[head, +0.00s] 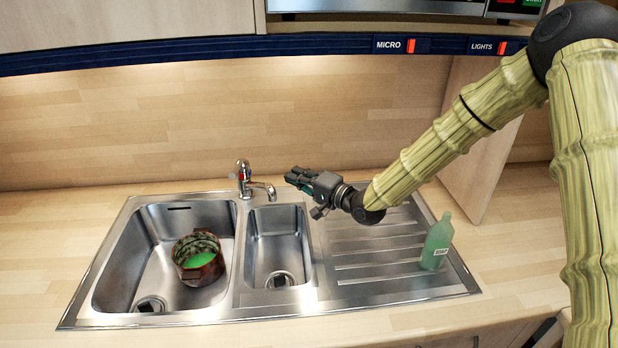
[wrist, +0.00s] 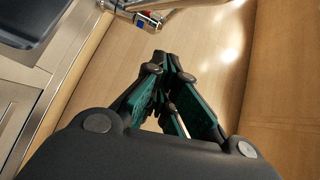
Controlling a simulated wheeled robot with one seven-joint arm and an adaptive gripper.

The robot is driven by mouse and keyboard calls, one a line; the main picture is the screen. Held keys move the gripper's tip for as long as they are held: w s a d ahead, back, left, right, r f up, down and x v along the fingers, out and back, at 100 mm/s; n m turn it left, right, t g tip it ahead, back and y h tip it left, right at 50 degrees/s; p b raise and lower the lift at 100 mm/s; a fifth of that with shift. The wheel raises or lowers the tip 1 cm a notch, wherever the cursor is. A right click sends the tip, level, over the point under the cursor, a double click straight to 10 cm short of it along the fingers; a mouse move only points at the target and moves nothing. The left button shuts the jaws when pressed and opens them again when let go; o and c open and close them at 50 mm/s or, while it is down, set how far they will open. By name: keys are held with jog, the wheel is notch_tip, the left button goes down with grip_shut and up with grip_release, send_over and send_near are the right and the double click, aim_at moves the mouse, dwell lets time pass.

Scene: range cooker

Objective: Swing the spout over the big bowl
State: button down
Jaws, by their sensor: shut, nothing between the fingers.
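The chrome faucet (head: 243,178) stands at the back of the sink, between the two bowls. Its spout (head: 265,188) points right, over the back of the small bowl (head: 249,230). The big bowl (head: 103,285) is on the left. My gripper (head: 289,176) is shut and empty, just right of the spout tip and apart from it in the head view. In the wrist view my gripper (wrist: 172,58) shows with its fingertips together, and part of the chrome faucet (wrist: 150,14) appears at the top edge.
A brown pot (head: 186,272) with green inside stands in the big bowl. A green soap bottle (head: 437,243) stands on the drainboard (head: 360,285) at right. A wooden back wall (head: 200,115) rises behind the sink, and a panel (head: 482,165) stands at right.

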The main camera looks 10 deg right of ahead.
aim_at(258, 187)
jog(key=a, duration=0.1)
jog(key=a+p, duration=0.1)
jog(key=a, duration=0.1)
jog(key=a+p, duration=0.1)
jog(key=shift+s+a+f, duration=0.35)
jog(key=shift+s+f, duration=0.05)
jog(key=shift+s+a, duration=0.1)
jog(key=shift+a, duration=0.05)
